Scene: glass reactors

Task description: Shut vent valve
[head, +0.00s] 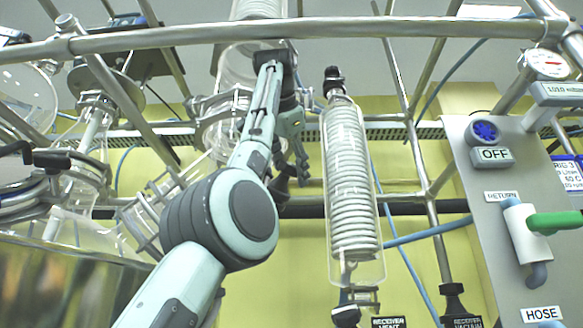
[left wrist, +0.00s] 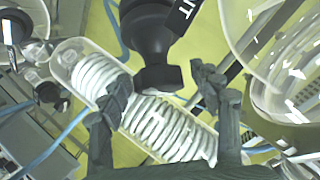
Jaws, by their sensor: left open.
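In the left wrist view a black valve (left wrist: 147,30) hangs in from the top, with a dark tag on it whose visible letters end in "NT". Its flat black handle (left wrist: 158,77) lies between the fingers of my left gripper (left wrist: 160,98). The fingers are apart, one on each side of the handle, with visible gaps. In the head view my left gripper (head: 295,150) is raised left of the glass coil condenser (head: 350,190), and it hides much of what lies behind it. The valve cannot be made out clearly there. My right gripper is not in view.
A metal rail (head: 400,27) crosses the top of the head view. Labels reading "RECEIVER VENT" (head: 389,322) and "RECEIVER VACUUM" (head: 467,322) show at the bottom. A grey panel (head: 480,240) with a green-handled valve (head: 553,222) stands at right. Glassware crowds the left.

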